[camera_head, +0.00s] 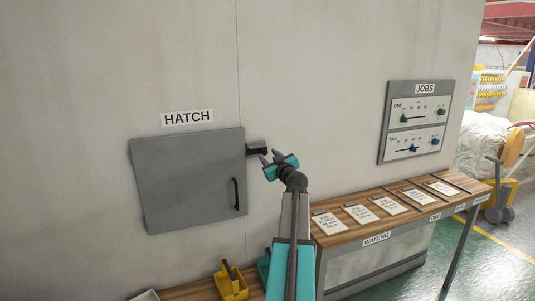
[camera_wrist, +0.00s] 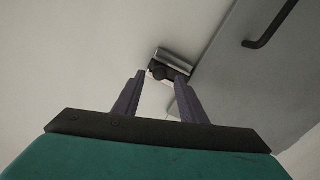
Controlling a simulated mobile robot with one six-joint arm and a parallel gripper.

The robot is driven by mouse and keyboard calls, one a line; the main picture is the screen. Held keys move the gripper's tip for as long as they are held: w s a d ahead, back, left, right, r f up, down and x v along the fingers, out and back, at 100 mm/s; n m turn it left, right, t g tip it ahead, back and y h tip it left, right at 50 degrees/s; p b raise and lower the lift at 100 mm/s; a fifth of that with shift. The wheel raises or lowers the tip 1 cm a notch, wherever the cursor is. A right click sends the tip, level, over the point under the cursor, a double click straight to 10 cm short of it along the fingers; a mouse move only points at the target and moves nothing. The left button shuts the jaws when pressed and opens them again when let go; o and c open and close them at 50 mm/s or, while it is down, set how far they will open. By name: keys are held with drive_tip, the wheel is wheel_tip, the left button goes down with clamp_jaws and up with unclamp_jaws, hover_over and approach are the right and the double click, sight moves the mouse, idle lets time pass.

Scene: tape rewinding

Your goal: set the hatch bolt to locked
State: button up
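The grey hatch door (camera_head: 185,180) is closed against the wall under the HATCH sign (camera_head: 187,118), with a dark vertical handle (camera_head: 236,194) at its right. The hatch bolt (camera_head: 257,150) is a small dark block at the door's upper right edge. My gripper (camera_head: 270,155) is just right of the bolt. In the wrist view the bolt (camera_wrist: 170,66) lies beyond the fingertips, with a dark round knob (camera_wrist: 158,73) on it. My gripper's fingers (camera_wrist: 157,84) stand apart, with the knob seen between their tips. I cannot tell whether they touch it.
A wooden bench (camera_head: 340,236) with several cards stands to the right. A yellow bin (camera_head: 231,284) sits below the hatch. The JOBS panel (camera_head: 416,122) with sliders hangs on the wall at right. The wall around the bolt is clear.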

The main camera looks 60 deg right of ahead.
sight(265, 153)
drive_tip(key=shift+p+x, duration=0.6)
drive_tip(key=shift+x, duration=1.2)
clamp_jaws()
